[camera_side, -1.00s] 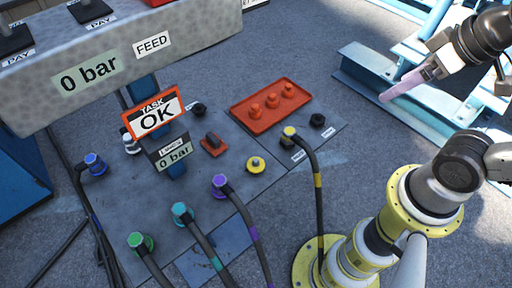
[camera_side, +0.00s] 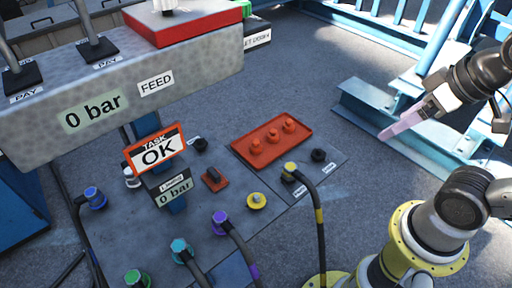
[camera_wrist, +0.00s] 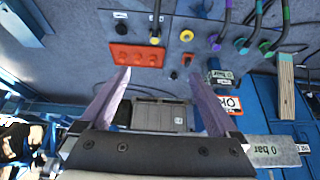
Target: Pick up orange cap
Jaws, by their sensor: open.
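Three orange caps stand in a row on an orange-red tray (camera_side: 284,147) on the grey panel: a left cap (camera_side: 257,146), a middle cap (camera_side: 273,136) and a right cap (camera_side: 289,125). In the side view my gripper (camera_side: 384,135) is up at the right, clear of the tray, with pale pink fingers. In the wrist view my gripper (camera_wrist: 158,82) has its two fingers wide apart with nothing between them. The tray also shows in the wrist view (camera_wrist: 120,45), beyond the fingertips. The caps are small and indistinct there.
A yellow fitting (camera_side: 257,201), a black knob (camera_side: 319,155) and a red-based switch (camera_side: 214,178) stand nearby. A grey feed box (camera_side: 200,75) overhangs the left. Floor behind the tray is clear.

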